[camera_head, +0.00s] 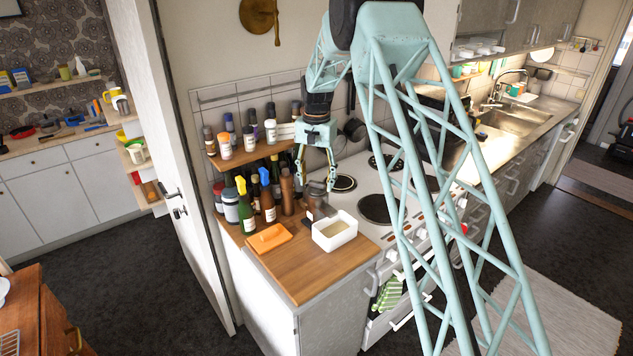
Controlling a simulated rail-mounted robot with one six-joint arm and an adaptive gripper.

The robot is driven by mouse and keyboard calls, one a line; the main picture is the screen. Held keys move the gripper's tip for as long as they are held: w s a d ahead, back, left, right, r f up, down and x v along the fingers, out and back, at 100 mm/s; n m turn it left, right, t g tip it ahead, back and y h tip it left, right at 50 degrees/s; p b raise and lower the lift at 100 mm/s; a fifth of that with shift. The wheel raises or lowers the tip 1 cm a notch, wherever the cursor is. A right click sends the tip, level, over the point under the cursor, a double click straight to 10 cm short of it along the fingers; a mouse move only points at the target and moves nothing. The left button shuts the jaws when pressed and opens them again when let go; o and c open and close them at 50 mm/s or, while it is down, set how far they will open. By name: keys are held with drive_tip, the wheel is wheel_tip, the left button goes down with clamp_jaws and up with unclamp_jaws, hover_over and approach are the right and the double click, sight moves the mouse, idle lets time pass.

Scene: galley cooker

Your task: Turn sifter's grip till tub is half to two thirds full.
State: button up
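A white rectangular tub (347,236) stands on the wooden counter top, with a pale beige layer showing inside. A brownish, partly see-through cylinder, which looks like the sifter (317,203), is just behind the tub's back left corner. Whether it stands on the counter or is held above it is hard to tell. My gripper (316,187) points down over the sifter. Its two fingers are spread apart, one to each side of the sifter's top, with no clear grip on it. The sifter's grip is too small to make out. An orange lid (268,239) lies left of the tub.
Several bottles (266,195) crowd the counter's back left, under a wooden shelf (247,156) with jars. The cooker (372,185) with dark hotplates is right of the tub. The wooden counter (300,268) is clear in front. An open door (178,150) stands left.

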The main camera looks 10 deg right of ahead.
sight(317, 183)
drive_tip(key=shift+r, duration=0.15)
wheel_tip(317, 183, up, 12)
idle(0.9)
idle(2.6)
drive_tip(key=s+r+n+t+b, duration=0.15)
drive_tip(key=s+r+b, duration=0.45)
drive_tip(key=s, duration=1)
drive_tip(key=s+r+n+t+b, duration=0.1)
drive_tip(key=s+r+n+b, duration=0.1)
drive_tip(key=s+r, duration=1.1)
drive_tip(key=s+f+n+b, duration=0.1)
drive_tip(key=s+f, duration=0.4)
drive_tip(key=s, duration=0.8)
drive_tip(key=s+f+n+t+b, duration=0.1)
drive_tip(key=s+f+b, duration=0.2)
drive_tip(key=s, duration=1)
drive_tip(key=s+f+n+b, duration=0.1)
drive_tip(key=s+f, duration=0.5)
drive_tip(key=s, duration=0.7)
drive_tip(key=shift+f+b, duration=0.3)
drive_tip(key=shift+b, duration=0.55)
